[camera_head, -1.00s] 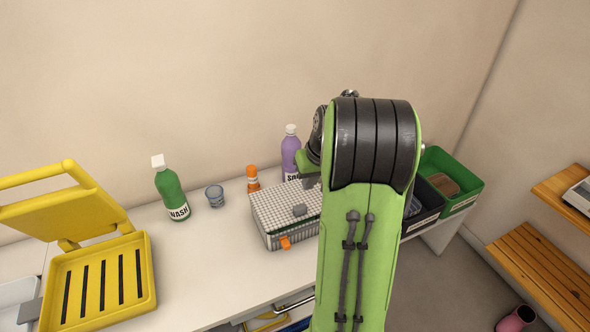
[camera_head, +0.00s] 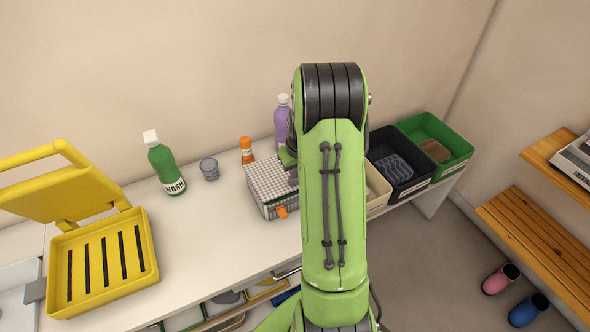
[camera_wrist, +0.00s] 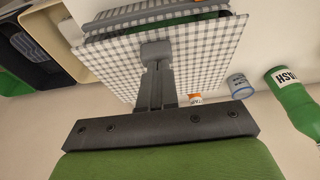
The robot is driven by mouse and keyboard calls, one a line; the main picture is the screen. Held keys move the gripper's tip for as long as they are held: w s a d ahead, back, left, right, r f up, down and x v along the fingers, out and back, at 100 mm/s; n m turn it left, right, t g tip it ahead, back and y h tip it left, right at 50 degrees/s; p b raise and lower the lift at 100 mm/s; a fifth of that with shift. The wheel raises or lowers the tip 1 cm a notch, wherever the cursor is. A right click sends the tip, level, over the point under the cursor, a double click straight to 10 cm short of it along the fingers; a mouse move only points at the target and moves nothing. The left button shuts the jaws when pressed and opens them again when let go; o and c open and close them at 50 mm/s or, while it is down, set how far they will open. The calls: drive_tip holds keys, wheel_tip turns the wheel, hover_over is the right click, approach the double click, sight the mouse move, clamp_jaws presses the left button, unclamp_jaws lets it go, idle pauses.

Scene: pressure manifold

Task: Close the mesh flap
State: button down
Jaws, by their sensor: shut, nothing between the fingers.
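The mesh flap (camera_head: 266,180), a white and grey grid panel, lies over the top of a grey box (camera_head: 275,207) on the counter. A dark green strip shows between the flap's front edge and the box, so the front edge looks slightly apart from the rim. An orange tab (camera_head: 281,212) sits on the box front. In the wrist view the flap (camera_wrist: 205,50) fills the upper middle, with the box rim beyond its edge. My gripper (camera_wrist: 157,52) is shut and empty, its tips over the flap; I cannot tell whether they touch it. My arm hides the box's right part.
Left of the box stand an orange-capped container (camera_head: 246,150), a small cup (camera_head: 209,168) and a green bottle (camera_head: 165,164). A purple bottle (camera_head: 282,120) stands behind. Bins (camera_head: 437,137) are at right, an open yellow press (camera_head: 103,262) at left.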

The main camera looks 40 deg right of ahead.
sight(296, 182)
drive_tip(key=shift+f, duration=0.1)
drive_tip(key=f+b, duration=0.1)
drive_tip(key=s+f+b, duration=0.1)
drive_tip(key=b, duration=0.1)
drive_tip(key=shift+s+a+f, duration=0.1)
drive_tip(key=shift+a+f, duration=0.1)
drive_tip(key=shift+f, duration=0.1)
drive_tip(key=shift+r, duration=0.2)
drive_tip(key=shift+w+p+v, duration=0.2)
drive_tip(key=shift+p+v, duration=0.5)
drive_tip(key=shift+v, duration=0.3)
drive_tip(key=r+p, duration=0.2)
drive_tip(key=r, duration=0.1)
drive_tip(key=shift+w+r+p, duration=0.2)
drive_tip(key=shift+r+p, duration=0.1)
drive_tip(key=s+v, duration=0.1)
drive_tip(key=v, duration=0.8)
drive_tip(key=shift+s+r, duration=0.25)
drive_tip(key=shift+s, duration=0.2)
